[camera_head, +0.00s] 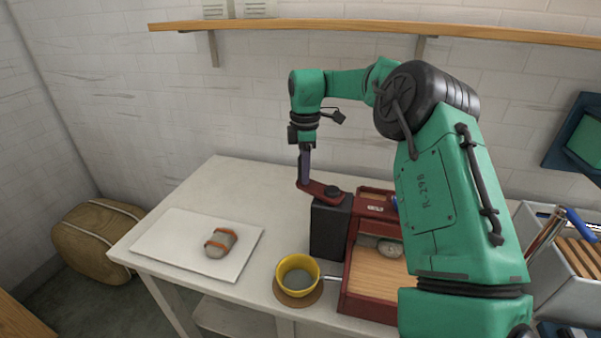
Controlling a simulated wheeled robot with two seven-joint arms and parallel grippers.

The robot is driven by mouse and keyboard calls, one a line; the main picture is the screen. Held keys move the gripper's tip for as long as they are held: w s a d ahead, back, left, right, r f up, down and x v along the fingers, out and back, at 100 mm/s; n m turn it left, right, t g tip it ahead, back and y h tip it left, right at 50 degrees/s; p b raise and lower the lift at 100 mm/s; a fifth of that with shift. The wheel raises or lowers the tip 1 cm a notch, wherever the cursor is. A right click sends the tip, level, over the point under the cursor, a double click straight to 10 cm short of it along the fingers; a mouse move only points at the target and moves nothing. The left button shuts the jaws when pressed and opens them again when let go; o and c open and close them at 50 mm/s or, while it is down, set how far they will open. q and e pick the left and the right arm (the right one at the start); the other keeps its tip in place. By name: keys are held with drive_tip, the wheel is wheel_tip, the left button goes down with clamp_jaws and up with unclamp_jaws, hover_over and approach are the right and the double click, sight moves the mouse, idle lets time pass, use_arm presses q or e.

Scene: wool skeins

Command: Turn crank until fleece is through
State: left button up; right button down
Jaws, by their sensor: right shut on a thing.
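A dark red drum carder (373,297) with a black box (330,228) on its left side stands at the table's right part, partly hidden by my right arm. A dark red crank arm (320,190) sits on top of the black box, with an upright purple-blue handle (305,168) at its left end. My right gripper (305,147) points down and is shut on the handle. A small grey fleece roll (220,243) with orange bands lies on a white board (175,262). A grey piece (390,248) shows inside the machine. My left gripper is out of view.
A grey bin (565,270) with rods is at the right. A wooden shelf (300,25) runs along the wall. The table's back left (235,185) is clear.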

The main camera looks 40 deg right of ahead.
drive_tip(key=shift+d+r+m+p, duration=0.1)
drive_tip(key=shift+d+m+p, duration=0.15)
drive_tip(key=shift+d+m, duration=0.95)
drive_tip(key=shift+d+m+p, duration=0.25)
drive_tip(key=shift+d+m, duration=0.65)
drive_tip(key=shift+m, duration=0.6)
drive_tip(key=c, duration=0.8)
unclamp_jaws()
drive_tip(key=shift+c, duration=0.2)
drive_tip(key=o, duration=0.3)
drive_tip(key=shift+d+f, duration=0.15)
drive_tip(key=shift+f, duration=0.05)
